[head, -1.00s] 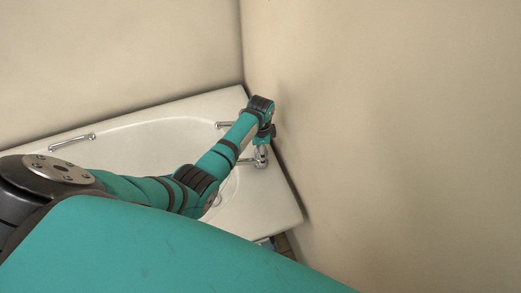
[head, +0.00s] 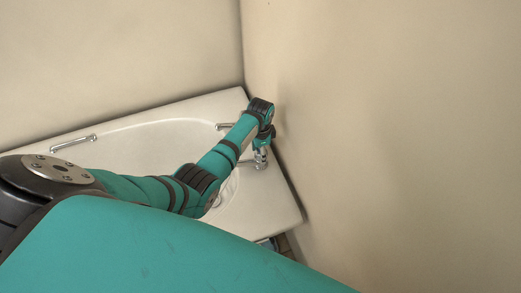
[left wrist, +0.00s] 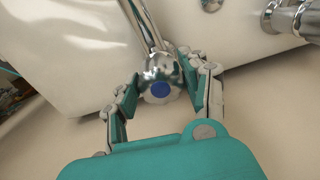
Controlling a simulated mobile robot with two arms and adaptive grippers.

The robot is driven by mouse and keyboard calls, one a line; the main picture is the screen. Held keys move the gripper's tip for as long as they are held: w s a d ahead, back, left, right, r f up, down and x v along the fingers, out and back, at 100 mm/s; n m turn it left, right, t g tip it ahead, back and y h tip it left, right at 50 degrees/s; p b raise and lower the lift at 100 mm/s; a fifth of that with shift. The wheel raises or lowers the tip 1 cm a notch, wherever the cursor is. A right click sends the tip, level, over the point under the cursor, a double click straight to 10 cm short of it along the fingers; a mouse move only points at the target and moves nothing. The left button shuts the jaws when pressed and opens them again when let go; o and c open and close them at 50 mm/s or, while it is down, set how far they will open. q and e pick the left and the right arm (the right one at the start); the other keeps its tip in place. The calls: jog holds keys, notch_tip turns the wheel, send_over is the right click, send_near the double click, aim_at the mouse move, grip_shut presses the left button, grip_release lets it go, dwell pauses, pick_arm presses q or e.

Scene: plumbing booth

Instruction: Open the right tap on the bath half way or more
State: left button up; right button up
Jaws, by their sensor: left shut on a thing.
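A chrome tap (head: 261,158) stands at the right end of the white bath (head: 145,130), close to the wall. My left gripper (head: 263,144) is over the top of this tap. In the left wrist view the tap's round chrome knob (left wrist: 160,72), with a blue dot, sits between the two fingers of the gripper (left wrist: 160,84), which are closed on it from both sides. A chrome spout runs away behind the knob. A second chrome tap (head: 224,126) shows farther back on the bath. My right gripper is not in view.
A second chrome fitting (left wrist: 282,17) shows at the upper right of the left wrist view, apart from the fingers. A grab handle (head: 73,142) is on the bath's back rim. The beige wall (head: 390,130) stands close to the gripper's right.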

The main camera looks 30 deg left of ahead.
pick_arm(q)
jog(key=n+p, duration=0.2)
jog(key=n, duration=0.2)
jog(key=shift+r, duration=0.1)
jog(key=n+p, duration=0.2)
jog(key=n, duration=0.3)
jog(key=shift+d+n, duration=0.1)
jog(key=shift+n, duration=0.3)
jog(key=n+p, duration=0.1)
jog(key=n, duration=1)
jog(key=shift+p, duration=0.4)
jog(key=shift+n, duration=0.3)
jog(key=o, duration=1.2)
jog(key=shift+c, duration=0.2)
notch_tip(320, 180, up, 12)
